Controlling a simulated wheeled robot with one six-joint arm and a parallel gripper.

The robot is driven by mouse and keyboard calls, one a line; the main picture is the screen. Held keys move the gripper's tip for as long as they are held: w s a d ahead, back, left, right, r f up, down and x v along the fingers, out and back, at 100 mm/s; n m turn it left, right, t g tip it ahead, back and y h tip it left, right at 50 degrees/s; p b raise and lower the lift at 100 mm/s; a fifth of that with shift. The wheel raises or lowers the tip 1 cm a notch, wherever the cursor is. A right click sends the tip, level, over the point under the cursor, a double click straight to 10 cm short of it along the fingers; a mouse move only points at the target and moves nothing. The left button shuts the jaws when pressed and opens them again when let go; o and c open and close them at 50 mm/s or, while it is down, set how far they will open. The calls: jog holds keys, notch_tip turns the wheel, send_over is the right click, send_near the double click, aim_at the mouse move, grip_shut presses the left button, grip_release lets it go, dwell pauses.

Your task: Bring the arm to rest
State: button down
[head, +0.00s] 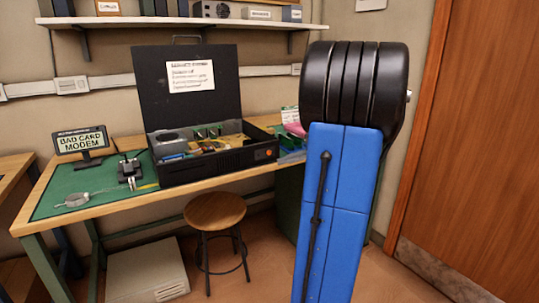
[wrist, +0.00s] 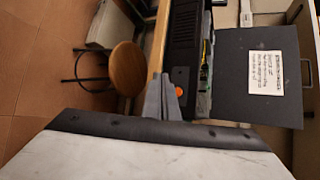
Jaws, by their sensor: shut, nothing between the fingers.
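My arm stands upright at the right of the head view, with a blue link and a black ribbed joint in front of the wall and door. My gripper (wrist: 161,80) shows in the wrist view as two grey fingers close together, with nothing between them. In that view the fingertips overlap the bench edge and the near end of the black case (wrist: 183,50). I cannot tell the gap between them. The gripper is hidden in the head view.
The open black case (head: 218,168) stands on the bench with a green mat (head: 80,200). A sign (head: 82,140) and a small fixture (head: 130,170) stand left of it. A round stool (head: 214,212) stands before the bench. A wooden door (head: 480,130) is at the right.

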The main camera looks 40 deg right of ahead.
jog(key=shift+a, duration=0.1)
dwell(0.3)
jog(key=s+a+f+n+g, duration=0.2)
jog(key=a+n+g, duration=0.1)
jog(key=a, duration=0.9)
jog(key=s+a+f+n+g, duration=0.1)
jog(key=a+n+g, duration=0.2)
jog(key=a, duration=1)
jog(key=s+a+f+n+h, duration=0.2)
jog(key=s+a+n, duration=0.3)
jog(key=s, duration=0.3)
jog(key=s+a+f+n+h, duration=0.3)
jog(key=s+a+f+n, duration=0.1)
jog(key=s, duration=0.4)
jog(key=shift+a+n+g+h, duration=0.35)
jog(key=shift+a+n, duration=0.35)
jog(key=shift+a, duration=0.55)
